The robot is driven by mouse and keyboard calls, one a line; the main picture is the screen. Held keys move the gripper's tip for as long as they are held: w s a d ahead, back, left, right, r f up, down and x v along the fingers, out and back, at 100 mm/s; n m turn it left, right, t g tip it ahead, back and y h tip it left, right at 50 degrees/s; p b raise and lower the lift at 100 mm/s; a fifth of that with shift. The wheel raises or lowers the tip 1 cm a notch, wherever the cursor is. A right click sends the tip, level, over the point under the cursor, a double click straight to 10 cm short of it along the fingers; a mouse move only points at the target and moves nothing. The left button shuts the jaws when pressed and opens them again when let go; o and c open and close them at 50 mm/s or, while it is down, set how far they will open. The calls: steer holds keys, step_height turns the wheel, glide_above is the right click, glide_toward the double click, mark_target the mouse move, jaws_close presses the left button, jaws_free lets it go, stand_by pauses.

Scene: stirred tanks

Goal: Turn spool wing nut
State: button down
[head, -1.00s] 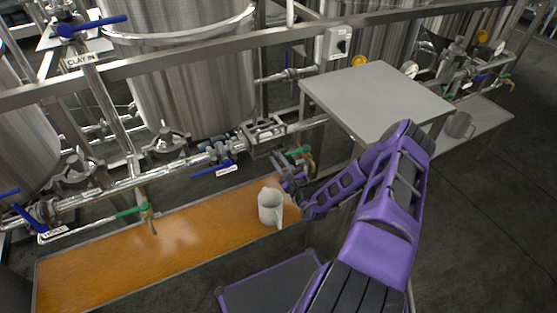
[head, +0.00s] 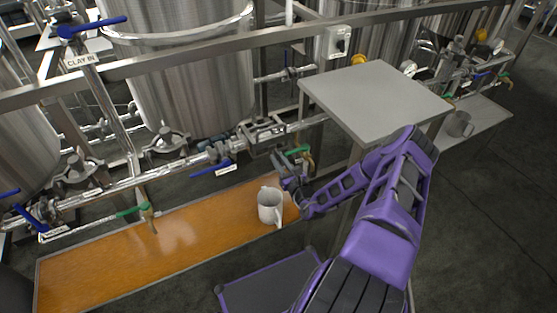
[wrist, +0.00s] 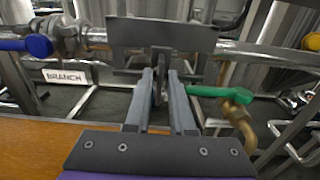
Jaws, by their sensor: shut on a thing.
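The spool wing nut (wrist: 159,92) shows in the wrist view as a narrow grey piece below a dark flat plate (wrist: 160,33) on the pipe. My gripper (wrist: 161,78) has its two grey fingers on either side of it and is shut on it. In the head view my gripper (head: 283,176) is at the pipe, beside the bracketed fitting (head: 262,132). The wing nut is too small and covered to make out there.
A green-handled valve (wrist: 205,91) with a brass spout is close on the right. A blue-handled valve (head: 212,170) labelled BRANCH is on the left. A grey table (head: 375,95) stands right of the fitting.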

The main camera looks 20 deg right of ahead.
steer(key=c, duration=0.8)
jaws_free()
steer(key=s+p, duration=0.1)
steer(key=s, duration=1.6)
steer(key=shift+s+d, duration=0.2)
steer(key=shift+d, duration=0.05)
